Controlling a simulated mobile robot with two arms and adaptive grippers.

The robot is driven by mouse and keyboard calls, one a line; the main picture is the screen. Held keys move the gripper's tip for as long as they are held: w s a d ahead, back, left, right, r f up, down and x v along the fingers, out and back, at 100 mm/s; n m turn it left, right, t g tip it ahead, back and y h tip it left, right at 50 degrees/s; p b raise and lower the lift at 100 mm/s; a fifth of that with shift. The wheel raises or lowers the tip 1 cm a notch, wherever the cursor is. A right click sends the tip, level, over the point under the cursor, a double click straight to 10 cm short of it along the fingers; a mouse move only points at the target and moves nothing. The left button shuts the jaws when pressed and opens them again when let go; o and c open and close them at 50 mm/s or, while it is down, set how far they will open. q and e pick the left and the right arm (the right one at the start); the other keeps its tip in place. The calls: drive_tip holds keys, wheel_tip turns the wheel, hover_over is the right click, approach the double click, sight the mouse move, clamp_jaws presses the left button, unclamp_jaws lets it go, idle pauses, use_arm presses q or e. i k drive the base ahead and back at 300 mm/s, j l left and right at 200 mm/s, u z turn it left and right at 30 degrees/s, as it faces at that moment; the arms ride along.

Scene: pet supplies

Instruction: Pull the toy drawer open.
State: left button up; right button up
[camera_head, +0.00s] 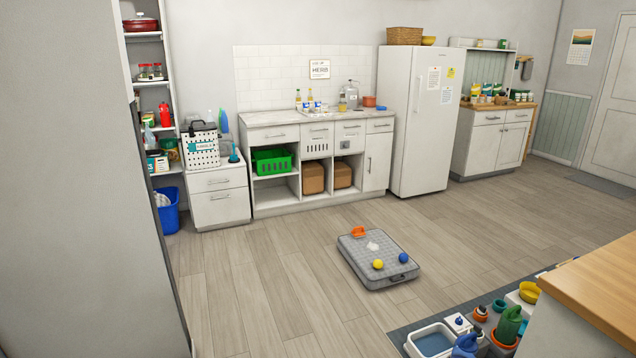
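I cannot read which one is the toy drawer. Neither of my grippers is in view.
A grey pet bed (360,262) with a yellow ball (378,264), a blue ball (403,257) and an orange toy (358,232) lies mid-floor. Floor before the cabinets is clear. A wooden-topped counter (600,280) stands at right, a grey panel (80,200) at left.

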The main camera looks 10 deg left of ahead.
sight(221, 205)
drive_tip(key=i+j+u, duration=0.15)
drive_tip(key=i, duration=0.45)
drive_tip(key=i+j+u, duration=0.15)
drive_tip(key=i, duration=0.45)
drive_tip(key=i+j+u, duration=0.1)
drive_tip(key=i, duration=1.7)
drive_tip(key=i+u, duration=0.15)
drive_tip(key=i, duration=0.95)
